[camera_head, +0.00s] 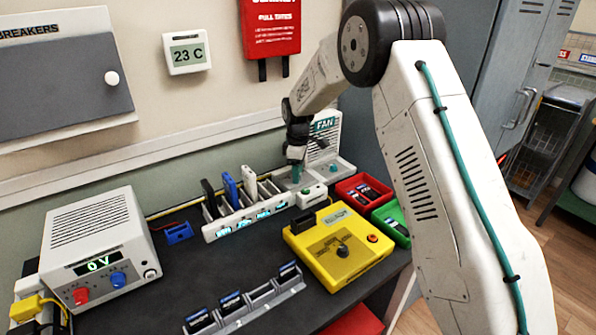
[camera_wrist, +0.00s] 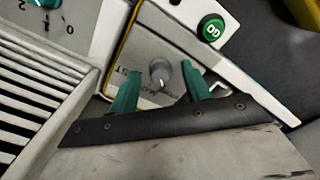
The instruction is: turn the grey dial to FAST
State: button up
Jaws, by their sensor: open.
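The grey dial (camera_wrist: 160,73) stands on a light grey panel in the wrist view. Printed letters show beside it, partly hidden; "ST" is readable to its left. Which mark its pointer faces is too small to tell. My gripper (camera_wrist: 161,80) is open, with one teal finger on each side of the dial; small gaps seem to show, and I cannot tell its height above the panel. In the head view my gripper (camera_head: 296,164) is at the back of the bench by the fan unit (camera_head: 324,138), and the dial is not discernible there.
A green GO button (camera_wrist: 211,28) is close to the right finger. A teal knob (camera_wrist: 43,3) with numbers and a slatted grille (camera_wrist: 40,110) lie left. In the head view, a white rack (camera_head: 240,218), yellow box (camera_head: 315,243), red bin (camera_head: 352,184) and power supply (camera_head: 98,230) surround the bench.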

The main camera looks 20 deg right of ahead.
jog(key=c, duration=1)
jog(key=shift+m, duration=0.4)
jog(key=m, duration=0.3)
jog(key=shift+m, duration=0.3)
jog(key=m, duration=0.4)
jog(key=shift+m, duration=0.3)
jog(key=m, duration=0.4)
jog(key=shift+m, duration=2.4)
